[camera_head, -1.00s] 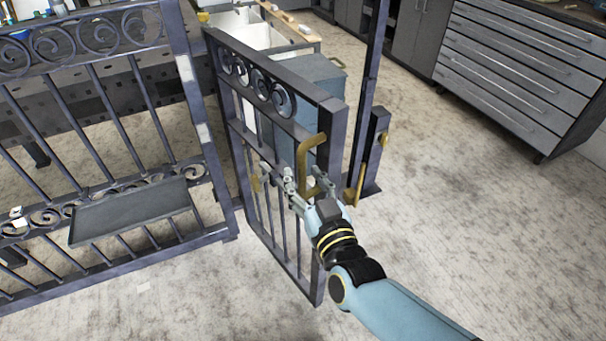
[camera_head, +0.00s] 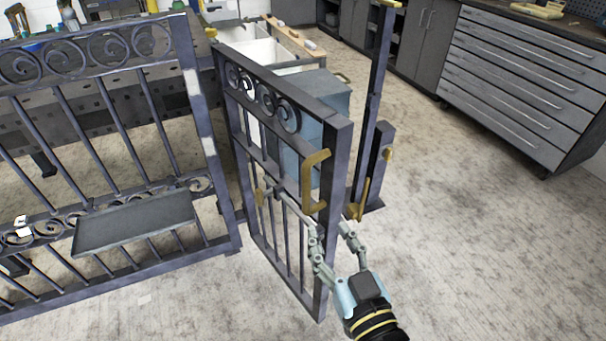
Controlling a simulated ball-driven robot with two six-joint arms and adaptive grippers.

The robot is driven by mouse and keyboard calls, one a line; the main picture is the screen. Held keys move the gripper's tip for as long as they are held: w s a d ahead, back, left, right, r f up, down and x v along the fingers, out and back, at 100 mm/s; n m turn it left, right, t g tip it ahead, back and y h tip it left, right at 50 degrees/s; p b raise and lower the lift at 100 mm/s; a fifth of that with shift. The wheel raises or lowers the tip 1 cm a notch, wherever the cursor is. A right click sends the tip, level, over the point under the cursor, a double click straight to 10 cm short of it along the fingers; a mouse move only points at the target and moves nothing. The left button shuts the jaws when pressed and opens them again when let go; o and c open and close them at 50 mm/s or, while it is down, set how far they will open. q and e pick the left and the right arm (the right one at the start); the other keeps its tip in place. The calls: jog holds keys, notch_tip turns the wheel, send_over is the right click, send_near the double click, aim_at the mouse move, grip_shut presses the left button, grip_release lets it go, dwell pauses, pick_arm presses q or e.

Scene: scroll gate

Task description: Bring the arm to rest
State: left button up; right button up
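The scroll gate (camera_head: 329,215) is a dark metal leaf with scrollwork near its top, and it stands swung open at an angle. A brass pull handle (camera_head: 311,180) is on its free edge. My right gripper (camera_head: 328,226) is at the gate's free edge, below the handle. Its two fingers are spread wide, one on each side of the gate's end post, with nothing seen clasped between them. The handle is clear of the fingers. Whether a finger touches the gate cannot be told. My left gripper is not in view.
A fixed fence panel (camera_head: 213,150) with a grey shelf (camera_head: 135,222) stands at the left. A latch post (camera_head: 368,150) with brass fittings stands right of the gate. A drawer cabinet (camera_head: 520,85) is at the back right. The floor (camera_head: 480,250) at the right is clear.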

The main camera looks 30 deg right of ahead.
jog(key=s+d+f+n+g+y+b, duration=0.15)
jog(key=s+f+g+b, duration=0.25)
jog(key=f, duration=1)
jog(key=s+d+f+n+g+y+b, duration=0.1)
jog(key=s+d+f+n+g+b, duration=0.3)
jog(key=f, duration=1.1)
jog(key=s+d+f+m+g, duration=0.1)
jog(key=s+f+g, duration=0.3)
jog(key=s, duration=0.8)
jog(key=s+d+f+m+g, duration=0.2)
jog(key=s+f+g, duration=0.3)
jog(key=s+f, duration=0.4)
jog(key=s+d, duration=0.1)
jog(key=s, duration=0.2)
jog(key=shift+s+d, duration=0.2)
jog(key=shift+s, duration=0.2)
jog(key=shift+h+b, duration=0.25)
jog(key=shift+b, duration=0.05)
